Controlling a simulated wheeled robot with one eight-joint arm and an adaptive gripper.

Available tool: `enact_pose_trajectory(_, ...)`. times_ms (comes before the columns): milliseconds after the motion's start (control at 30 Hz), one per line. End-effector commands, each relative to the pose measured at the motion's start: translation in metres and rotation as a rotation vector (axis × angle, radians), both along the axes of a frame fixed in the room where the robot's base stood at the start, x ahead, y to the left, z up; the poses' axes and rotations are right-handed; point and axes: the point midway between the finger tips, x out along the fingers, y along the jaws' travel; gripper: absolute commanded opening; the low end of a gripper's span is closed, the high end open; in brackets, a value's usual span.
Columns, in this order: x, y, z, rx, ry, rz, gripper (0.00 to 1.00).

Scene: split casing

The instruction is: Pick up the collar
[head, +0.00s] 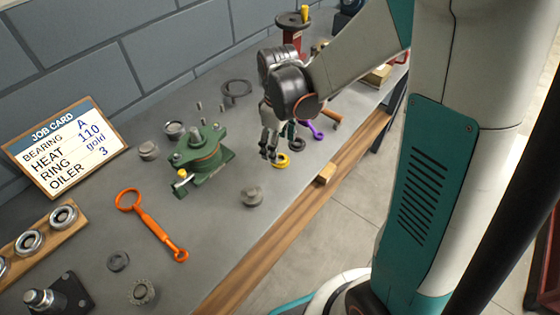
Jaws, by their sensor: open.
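My gripper (275,152) points down over the right part of the grey workbench, its fingers apart and empty, close to a yellow ring (282,161). I cannot tell for sure which part is the collar. Candidates are a grey stepped round part (252,198) in front of my gripper, a dark flat ring (118,261) at the lower left, and a grey round part (148,150) left of the green casing. The green casing (203,150) stands left of my gripper. My gripper partly hides the area behind it.
An orange hooked tool (148,225) lies on the bench. A job card (66,147) stands at the left, above a wooden rack with bearings (62,217). A purple tool (315,131) lies right of my gripper. A wooden block (326,174) sits by the front edge.

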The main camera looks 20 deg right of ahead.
Motion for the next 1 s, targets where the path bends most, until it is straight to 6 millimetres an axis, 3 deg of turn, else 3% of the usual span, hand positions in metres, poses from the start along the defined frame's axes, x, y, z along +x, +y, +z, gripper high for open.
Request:
enact_pose_trajectory(300,-0.002,-0.002,-0.045,0.0,0.0,0.0,0.69)
enact_pose_trajectory(567,-0.003,-0.002,-0.046,0.0,0.0,0.0,0.69)
enact_pose_trajectory(767,-0.003,-0.002,-0.046,0.0,0.0,0.0,0.26)
enact_pose_trajectory(1000,-0.003,-0.002,-0.046,0.0,0.0,0.0,0.23)
